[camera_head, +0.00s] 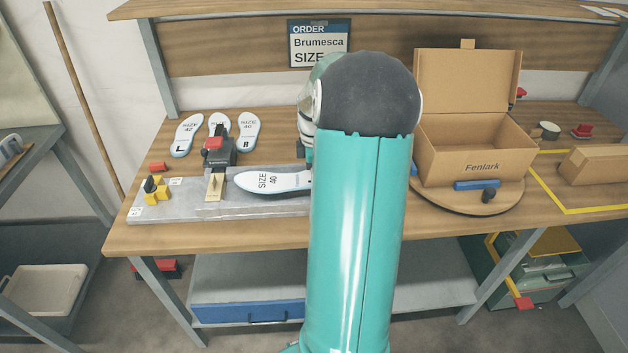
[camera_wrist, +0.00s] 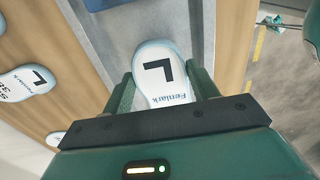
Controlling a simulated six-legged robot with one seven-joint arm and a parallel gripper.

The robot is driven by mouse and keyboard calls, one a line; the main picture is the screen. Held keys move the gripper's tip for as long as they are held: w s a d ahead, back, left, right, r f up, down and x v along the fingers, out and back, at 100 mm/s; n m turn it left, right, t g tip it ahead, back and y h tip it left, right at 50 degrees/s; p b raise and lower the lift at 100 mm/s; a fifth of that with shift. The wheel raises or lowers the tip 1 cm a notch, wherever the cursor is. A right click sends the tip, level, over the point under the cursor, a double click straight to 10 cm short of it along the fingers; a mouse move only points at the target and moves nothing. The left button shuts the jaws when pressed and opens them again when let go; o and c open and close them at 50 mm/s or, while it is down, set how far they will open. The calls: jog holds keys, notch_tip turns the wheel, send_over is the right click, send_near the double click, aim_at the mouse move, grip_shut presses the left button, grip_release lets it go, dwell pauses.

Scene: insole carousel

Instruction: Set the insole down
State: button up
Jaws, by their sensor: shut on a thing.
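A white insole (camera_head: 265,182) marked SIZE 40 lies level at a grey metal plate (camera_head: 265,207) on the workbench. In the head view my teal arm covers its right end, and my gripper's fingers are hidden. In the wrist view, my gripper (camera_wrist: 165,88) is shut on the insole's end, one green finger on each side. The held insole (camera_wrist: 168,72) shows a black L and the word Fenlark there. I cannot tell whether it touches the plate or hovers just above it.
Several insoles, such as one marked L (camera_head: 186,135), lie behind the plate. A black clamp with a red top (camera_head: 219,150) stands at the insole's left, near a yellow knob (camera_head: 156,190). An open Fenlark box (camera_head: 468,150) stands on a round turntable (camera_head: 455,200) at right.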

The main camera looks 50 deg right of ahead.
jog(key=shift+d+f, duration=0.3)
jog(key=shift+f, duration=0.1)
jog(key=f, duration=0.2)
jog(key=shift+w+f, duration=0.2)
jog(key=shift+f, duration=0.35)
jog(key=shift+s, duration=0.1)
jog(key=o, duration=1)
jog(key=shift+f, duration=0.1)
jog(key=shift+c, duration=0.2)
